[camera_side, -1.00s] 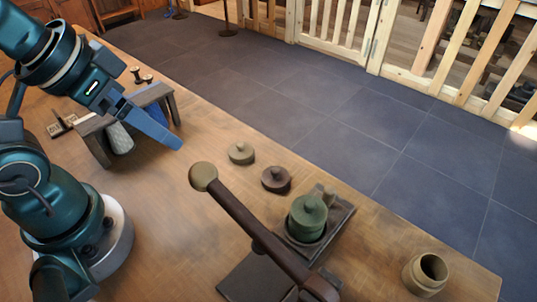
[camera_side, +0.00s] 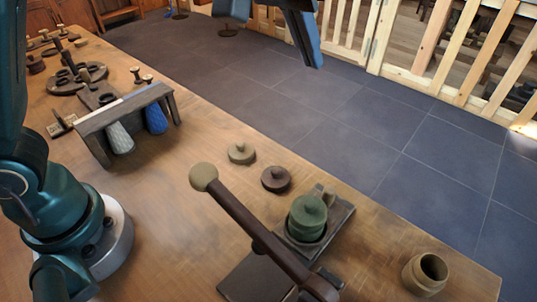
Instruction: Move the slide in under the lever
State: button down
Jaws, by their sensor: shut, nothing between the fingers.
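The lever (camera_side: 247,220) is a dark bar with a round tan knob at its raised left end. It slants down to the right to a dark base at the bottom edge. The slide (camera_side: 339,217) looks like the dark tray behind the lever, carrying a green lidded spool (camera_side: 308,216) in a round seat. It lies to the right of the lever's bar, and part of it is hidden by the spool and the lever. My gripper (camera_side: 312,62) is high at the top of the view, well above and away from lever and slide, its blue fingers shut and empty.
A tan lid (camera_side: 241,153) and a brown lid (camera_side: 276,179) lie behind the lever. An open tan pot (camera_side: 425,273) stands at the right. A dark rack (camera_side: 92,123) holding grey and blue pieces stands at the left. The table between rack and lever is clear.

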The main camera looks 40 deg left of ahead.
aim_at(328, 198)
jog(key=d+f+m+g, duration=0.2)
jog(key=d+f, duration=0.7)
jog(key=f, duration=0.1)
jog(key=x, duration=0.9)
jog(key=shift+w+a+f, duration=0.1)
jog(key=shift+w+f, duration=0.05)
jog(key=shift+w, duration=0.1)
jog(key=shift+s+a, duration=0.15)
jog(key=shift+s, duration=0.8)
jog(key=shift+s+a, duration=0.15)
jog(key=shift+s, duration=0.75)
jog(key=shift+s, duration=0.1)
jog(key=shift+s, duration=1.75)
